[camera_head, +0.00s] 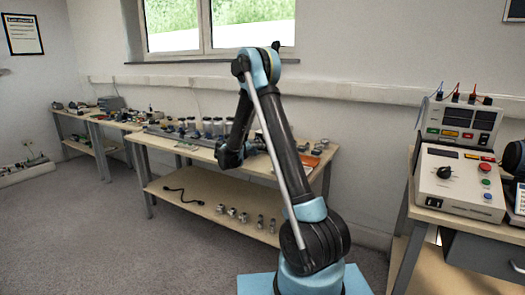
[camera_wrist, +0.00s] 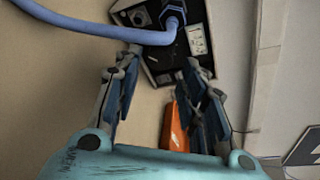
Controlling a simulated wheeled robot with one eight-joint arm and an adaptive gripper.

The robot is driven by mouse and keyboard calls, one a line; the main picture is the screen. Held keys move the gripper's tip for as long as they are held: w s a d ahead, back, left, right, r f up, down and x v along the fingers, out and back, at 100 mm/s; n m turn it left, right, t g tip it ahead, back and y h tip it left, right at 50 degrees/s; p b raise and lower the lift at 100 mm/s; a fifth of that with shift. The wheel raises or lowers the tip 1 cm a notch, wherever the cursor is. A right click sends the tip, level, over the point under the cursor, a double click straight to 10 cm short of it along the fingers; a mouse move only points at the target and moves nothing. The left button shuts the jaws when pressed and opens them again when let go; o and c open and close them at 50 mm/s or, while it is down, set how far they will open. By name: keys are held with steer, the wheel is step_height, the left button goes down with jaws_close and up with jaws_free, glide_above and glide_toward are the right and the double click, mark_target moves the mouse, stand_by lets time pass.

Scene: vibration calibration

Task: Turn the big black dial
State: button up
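The big black dial (camera_head: 445,172) is a round knob on the light-coloured front panel of a control box (camera_head: 460,186). The box stands on the right-hand bench in the head view, and the dial does not show in the wrist view. My gripper (camera_wrist: 160,65) is open, its two fingers spread apart with nothing held between them. It is over the middle bench in the head view, well to the left of the dial. Its fingertips are partly hidden by my arm there.
A black-faced device with a blue cable (camera_wrist: 95,29) lies beyond my fingertips. An orange item (camera_wrist: 175,130) is near the right finger. Jars and parts crowd the middle bench (camera_head: 170,144). A grey metered unit (camera_head: 462,119) stands behind the control box. Floor (camera_head: 110,240) is clear at left.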

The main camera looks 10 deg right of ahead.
steer(key=shift+x, duration=2.4)
steer(key=shift+c, duration=0.5)
steer(key=c, duration=0.7)
